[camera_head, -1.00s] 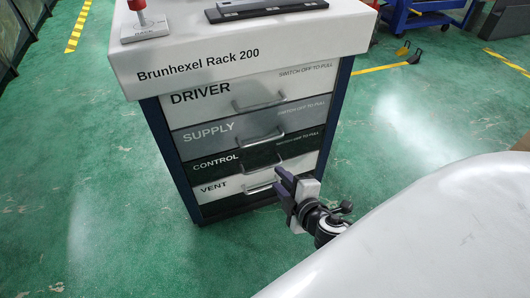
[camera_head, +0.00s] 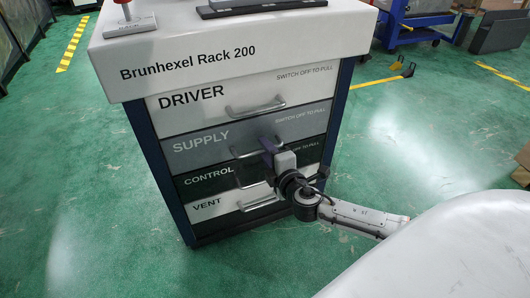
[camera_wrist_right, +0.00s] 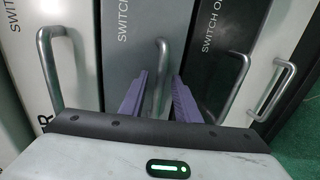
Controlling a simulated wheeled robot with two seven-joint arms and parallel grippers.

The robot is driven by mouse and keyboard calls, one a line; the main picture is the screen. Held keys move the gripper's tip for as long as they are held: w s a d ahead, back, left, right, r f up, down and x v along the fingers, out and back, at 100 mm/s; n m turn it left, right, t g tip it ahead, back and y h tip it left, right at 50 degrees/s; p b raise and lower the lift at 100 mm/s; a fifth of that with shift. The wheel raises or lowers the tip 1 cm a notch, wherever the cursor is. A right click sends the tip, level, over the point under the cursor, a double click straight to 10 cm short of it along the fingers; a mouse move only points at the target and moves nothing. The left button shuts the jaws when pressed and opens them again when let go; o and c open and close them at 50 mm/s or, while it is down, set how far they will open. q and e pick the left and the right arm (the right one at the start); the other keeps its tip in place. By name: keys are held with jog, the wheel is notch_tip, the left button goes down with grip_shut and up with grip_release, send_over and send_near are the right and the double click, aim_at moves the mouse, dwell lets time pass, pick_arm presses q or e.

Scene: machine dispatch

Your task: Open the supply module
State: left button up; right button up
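The supply module is the grey drawer (camera_head: 200,143) marked SUPPLY, second from the top in the Brunhexel rack (camera_head: 190,58). It looks flush with the other drawers. Its handle (camera_wrist_right: 161,70) is a metal bar, partly hidden by my gripper in the head view. My right gripper (camera_head: 268,148) is at the right part of this handle. In the right wrist view its two purple fingers (camera_wrist_right: 160,98) are apart, one on each side of the handle. Contact cannot be told. My left gripper is in neither view.
The DRIVER drawer (camera_head: 205,107) is above, and the CONTROL (camera_head: 210,182) and VENT (camera_head: 207,208) drawers are below, all with handles. A switch base (camera_head: 128,27) with a red part stands on the rack top. Green floor left of the rack is clear.

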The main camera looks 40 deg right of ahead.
jog(key=shift+w, duration=0.3)
grip_shut()
